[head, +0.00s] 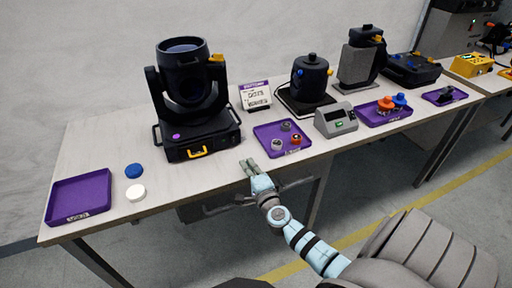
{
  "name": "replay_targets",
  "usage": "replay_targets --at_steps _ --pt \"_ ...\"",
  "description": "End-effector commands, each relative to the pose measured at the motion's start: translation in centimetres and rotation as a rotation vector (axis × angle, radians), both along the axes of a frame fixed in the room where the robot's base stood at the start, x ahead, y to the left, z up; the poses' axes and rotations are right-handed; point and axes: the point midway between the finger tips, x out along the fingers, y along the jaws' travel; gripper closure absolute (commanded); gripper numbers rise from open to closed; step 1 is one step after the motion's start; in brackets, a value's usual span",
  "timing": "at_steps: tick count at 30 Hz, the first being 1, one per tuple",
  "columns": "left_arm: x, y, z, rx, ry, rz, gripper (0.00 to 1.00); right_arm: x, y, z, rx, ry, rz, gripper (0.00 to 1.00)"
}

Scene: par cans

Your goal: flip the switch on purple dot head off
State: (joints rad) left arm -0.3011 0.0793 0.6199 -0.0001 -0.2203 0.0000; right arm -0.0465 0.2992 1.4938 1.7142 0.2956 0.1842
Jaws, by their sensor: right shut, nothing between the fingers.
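The purple dot head is a black moving-head light (198,132) on the table at left of centre, its lens end upright. A purple dot (176,136) marks the front of its base. A yellow bracket-like part (197,153) sits low on the base front; I cannot make out the switch or its position. My right gripper (249,167) is shut and empty at the table's front edge, to the right of the base and apart from it. My left gripper is not in view.
A purple tray (62,212), a blue cap (134,170) and a white cap (136,192) lie to the left. A purple tray (262,131) with small parts, a grey box (336,122) and another black light (306,80) stand to the right.

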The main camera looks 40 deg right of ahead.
Motion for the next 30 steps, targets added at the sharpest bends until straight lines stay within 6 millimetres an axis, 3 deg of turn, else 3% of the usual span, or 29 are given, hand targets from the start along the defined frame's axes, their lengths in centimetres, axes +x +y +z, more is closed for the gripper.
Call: replay_targets --at_steps 3,9,27,30 --pt "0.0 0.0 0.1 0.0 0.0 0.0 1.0 -2.3 0.9 -0.4 0.0 0.001 0.003 1.0" --pt "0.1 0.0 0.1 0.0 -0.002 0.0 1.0 -4.4 1.6 -0.7 0.0 -0.001 0.003 1.0" --pt "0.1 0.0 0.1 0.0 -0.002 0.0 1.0 -4.7 1.6 -0.7 -0.001 -0.002 0.003 1.0" --pt "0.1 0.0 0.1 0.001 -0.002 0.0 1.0 -4.5 3.1 -0.2 -0.036 -0.001 0.06 1.0"
